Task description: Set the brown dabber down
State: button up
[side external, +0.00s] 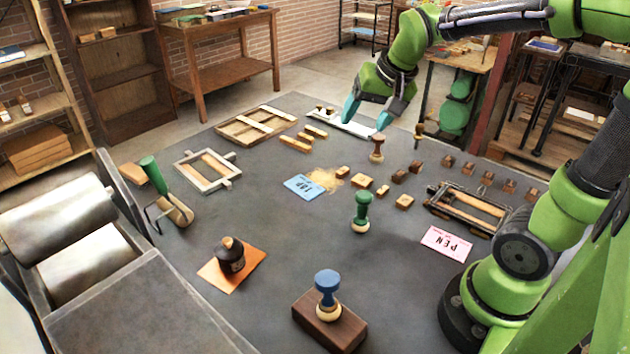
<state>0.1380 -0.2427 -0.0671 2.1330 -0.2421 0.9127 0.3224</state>
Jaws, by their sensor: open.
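The brown dabber (377,147) stands upright, seemingly on the dark grey table, toward the back right of the middle. My gripper (367,117) is just above it and to its left in the side external view. Its two teal fingers are spread apart with nothing between them. The right fingertip is close to the dabber's top; I cannot tell whether they touch.
A green dabber (361,212) stands mid-table. A blue dabber (328,295) stands on a wooden block (349,328) at the front. Small wooden blocks (363,180) lie near the brown dabber. A dark bottle (230,256) stands on an orange sheet (250,270). The front-right middle is clear.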

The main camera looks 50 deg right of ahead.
jog(key=s+a+n+t+y, duration=0.1)
jog(key=s+a+n+y, duration=0.2)
jog(key=s+a, duration=0.7)
jog(key=shift+s+a+n+t, duration=0.2)
jog(key=shift+n+t, duration=0.2)
jog(key=shift+n, duration=0.5)
jog(key=shift+w, duration=0.1)
